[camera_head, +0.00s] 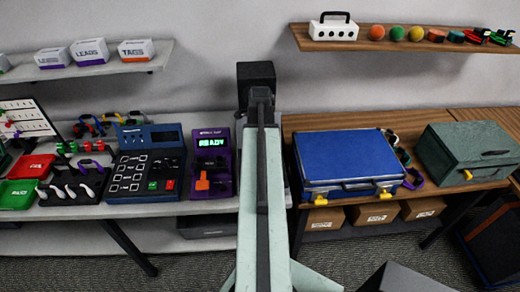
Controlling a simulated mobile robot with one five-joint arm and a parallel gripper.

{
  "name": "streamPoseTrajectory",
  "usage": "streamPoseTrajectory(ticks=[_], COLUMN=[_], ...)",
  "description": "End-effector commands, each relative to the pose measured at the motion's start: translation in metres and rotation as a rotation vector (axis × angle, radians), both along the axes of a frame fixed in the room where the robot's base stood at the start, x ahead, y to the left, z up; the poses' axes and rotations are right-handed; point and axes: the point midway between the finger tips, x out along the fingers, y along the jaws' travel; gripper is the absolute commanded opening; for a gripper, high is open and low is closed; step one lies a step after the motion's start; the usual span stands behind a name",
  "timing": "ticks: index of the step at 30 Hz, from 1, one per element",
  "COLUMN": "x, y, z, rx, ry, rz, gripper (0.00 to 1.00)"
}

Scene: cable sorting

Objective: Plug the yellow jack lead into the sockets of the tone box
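A dark blue control box (147,163) stands left of centre on the grey bench, with a screen, rows of pads and green and red buttons. It looks like the tone box, but its lettering is too small to read. Several looped leads (97,124) lie behind it to the left, some with yellow parts. I cannot tell which of these is the yellow jack lead. My pale green beam with a dark block at its end fills the middle. No gripper fingers show.
A purple unit (210,160) reading READY stands right of the control box. Red (31,166) and green (18,194) boxes are at far left. A blue case (348,160) and a green toolbox (468,152) sit on the wooden bench. Shelves (400,40) hang above.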

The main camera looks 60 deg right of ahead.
Motion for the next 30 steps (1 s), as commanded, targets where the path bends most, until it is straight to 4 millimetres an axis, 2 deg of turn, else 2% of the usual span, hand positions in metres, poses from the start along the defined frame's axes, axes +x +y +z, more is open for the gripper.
streamPoseTrajectory(ticks=[26,27,30], x=[0.0002,0.0002,0.0002], y=[0.0001,0.0001,0.0001], z=[-0.0048,-0.0048,-0.0048], rx=[0.000,0.000,0.000], ry=[0.000,0.000,0.000], rz=[0.000,0.000,0.000], gripper=[0.00,0.18,0.41])
